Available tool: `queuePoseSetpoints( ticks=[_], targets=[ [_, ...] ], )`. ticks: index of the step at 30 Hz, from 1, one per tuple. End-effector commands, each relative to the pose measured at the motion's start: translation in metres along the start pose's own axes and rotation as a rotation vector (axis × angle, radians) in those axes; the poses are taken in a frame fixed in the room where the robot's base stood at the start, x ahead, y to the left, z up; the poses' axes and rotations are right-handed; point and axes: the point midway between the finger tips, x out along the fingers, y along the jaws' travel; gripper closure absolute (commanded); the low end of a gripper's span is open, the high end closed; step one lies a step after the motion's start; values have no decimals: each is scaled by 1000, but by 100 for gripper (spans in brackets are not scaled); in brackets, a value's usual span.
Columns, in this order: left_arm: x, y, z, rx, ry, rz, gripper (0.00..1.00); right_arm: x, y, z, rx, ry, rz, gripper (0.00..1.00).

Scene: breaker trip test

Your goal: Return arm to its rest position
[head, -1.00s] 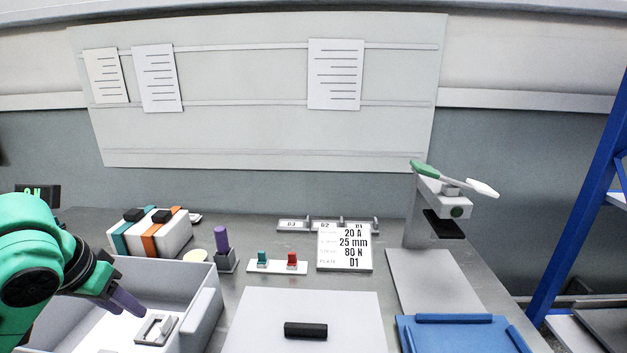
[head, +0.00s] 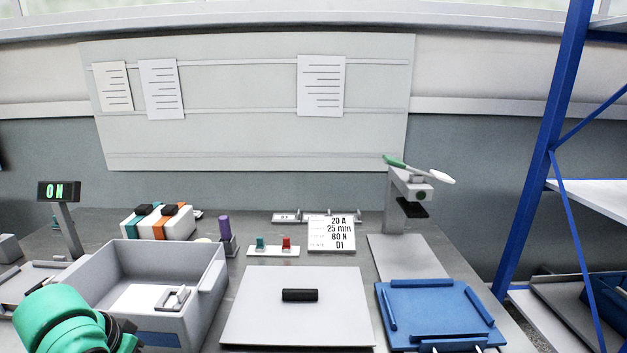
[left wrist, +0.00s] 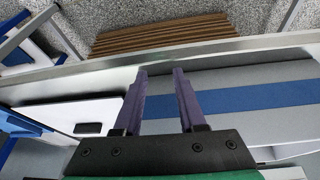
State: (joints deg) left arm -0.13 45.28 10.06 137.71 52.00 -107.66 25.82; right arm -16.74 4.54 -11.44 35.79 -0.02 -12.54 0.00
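My left arm shows at the lower left of the head view as a green and black link; its fingers are out of that view. In the left wrist view my left gripper (left wrist: 160,95) has two purple fingers spread apart with nothing between them. It is above the front of the table, over a grey surface with a blue strip (left wrist: 262,95). My right gripper is not in view.
A grey bin (head: 210,290) holding a small metal bracket (head: 173,299) stands at left. A white plate with a black bar (head: 300,295) lies in the middle. A blue tray (head: 440,312) and a lever press (head: 396,215) are at right. A display (head: 58,191) reads ON.

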Motion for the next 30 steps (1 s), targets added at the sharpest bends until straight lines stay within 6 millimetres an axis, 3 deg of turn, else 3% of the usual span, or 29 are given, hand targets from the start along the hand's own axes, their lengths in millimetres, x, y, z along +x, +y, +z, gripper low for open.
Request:
queuePoseSetpoints(
  ticks=[3, 9, 18, 25, 30],
  targets=[
    [37, 17, 24, 20, -15, 24, 60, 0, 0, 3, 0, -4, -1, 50],
    [86, 46, 74, 59, -30, 32, 60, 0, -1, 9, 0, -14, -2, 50],
    [123, 84, 153, 114, -68, -22, 60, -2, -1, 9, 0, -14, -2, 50],
    [205, 81, 173, 122, -111, -21, 60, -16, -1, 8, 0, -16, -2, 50],
    [270, 78, 218, 128, -154, -18, 60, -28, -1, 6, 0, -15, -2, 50]
  ],
)
